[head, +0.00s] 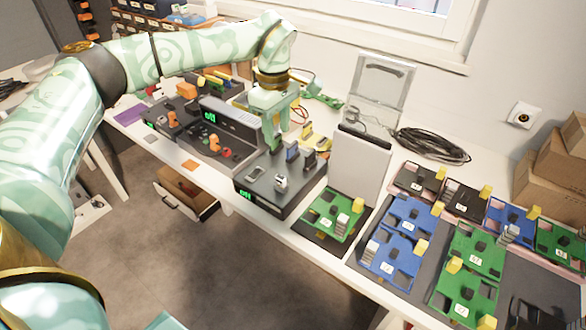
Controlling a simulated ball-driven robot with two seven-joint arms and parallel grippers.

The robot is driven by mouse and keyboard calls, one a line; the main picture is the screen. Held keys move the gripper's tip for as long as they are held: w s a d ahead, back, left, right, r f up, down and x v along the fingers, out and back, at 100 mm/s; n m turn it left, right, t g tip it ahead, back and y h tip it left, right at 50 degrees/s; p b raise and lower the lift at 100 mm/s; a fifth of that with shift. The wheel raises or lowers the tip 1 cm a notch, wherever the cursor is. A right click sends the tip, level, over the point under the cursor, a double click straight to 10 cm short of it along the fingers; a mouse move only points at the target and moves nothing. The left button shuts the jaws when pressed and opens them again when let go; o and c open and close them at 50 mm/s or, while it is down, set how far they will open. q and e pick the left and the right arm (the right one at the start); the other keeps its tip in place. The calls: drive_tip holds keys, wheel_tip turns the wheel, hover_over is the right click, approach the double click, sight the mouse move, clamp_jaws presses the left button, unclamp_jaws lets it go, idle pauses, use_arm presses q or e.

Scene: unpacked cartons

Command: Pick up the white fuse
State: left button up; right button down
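My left gripper (276,145) points down above the back edge of a black device box (262,193) on the table. Its fingers overlap in this view, so I cannot tell how far apart they are, and I see nothing held. A small white, fuse-like piece (281,183) stands on top of that box, in front of and below the gripper, apart from it. A similar whitish ribbed piece (342,222) stands on the green board to the right. I cannot tell for sure which is the white fuse. My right gripper is not in view.
Blue, dark and green boards with yellow blocks (407,212) fill the right of the table. A grey open case (360,160), a coiled black cable (432,146) and cardboard boxes (560,160) stand behind. A grey device with orange parts (213,140) stands left of the black box.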

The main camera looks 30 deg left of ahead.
use_arm(q)
drive_tip(key=b, duration=0.3)
approach(280, 177)
drive_tip(key=shift+s+d+f, duration=0.1)
drive_tip(key=shift+s+f, duration=0.1)
drive_tip(key=shift+s, duration=0.15)
wheel_tip(280, 177, down, 3)
drive_tip(key=shift+w+f, duration=0.1)
drive_tip(key=shift+w, duration=0.05)
drive_tip(key=shift+f+b, duration=0.4)
drive_tip(key=f+b, duration=0.2)
drive_tip(key=f, duration=0.3)
drive_tip(key=shift+w+f+b, duration=0.2)
drive_tip(key=shift+b, duration=0.1)
drive_tip(key=shift+r, duration=0.15)
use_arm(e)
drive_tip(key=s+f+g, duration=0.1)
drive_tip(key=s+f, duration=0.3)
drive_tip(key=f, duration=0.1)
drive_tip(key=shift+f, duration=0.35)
use_arm(q)
clamp_jaws()
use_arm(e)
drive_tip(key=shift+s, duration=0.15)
